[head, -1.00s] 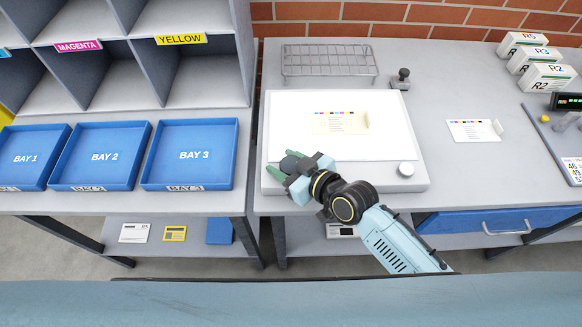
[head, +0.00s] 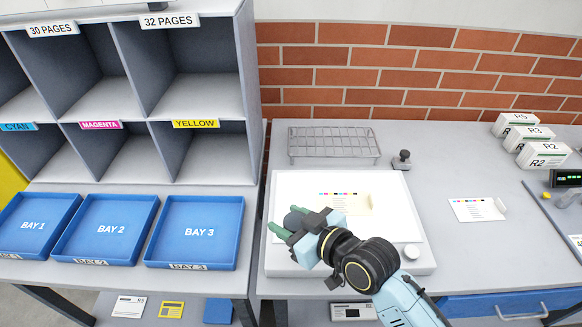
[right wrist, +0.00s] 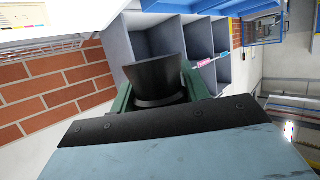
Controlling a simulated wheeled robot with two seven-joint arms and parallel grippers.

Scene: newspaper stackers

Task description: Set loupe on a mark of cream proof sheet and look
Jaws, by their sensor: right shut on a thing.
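The cream proof sheet (head: 351,205), with a row of small coloured marks along its top, lies on the white light table (head: 400,188). My right gripper (head: 288,224) is shut on the dark loupe (head: 293,219), just left of the sheet in the head view. The gripper hides part of the sheet's lower left. In the right wrist view the black, flared loupe (right wrist: 160,78) sits between the green fingers. I cannot tell its exact height above the light table. My left gripper is not in view.
A wire rack (head: 334,143) and a small dark-knobbed stamp (head: 402,160) stand behind the light table. Another marked sheet (head: 476,210) lies to the right. Blue bay trays (head: 195,252) stand at left.

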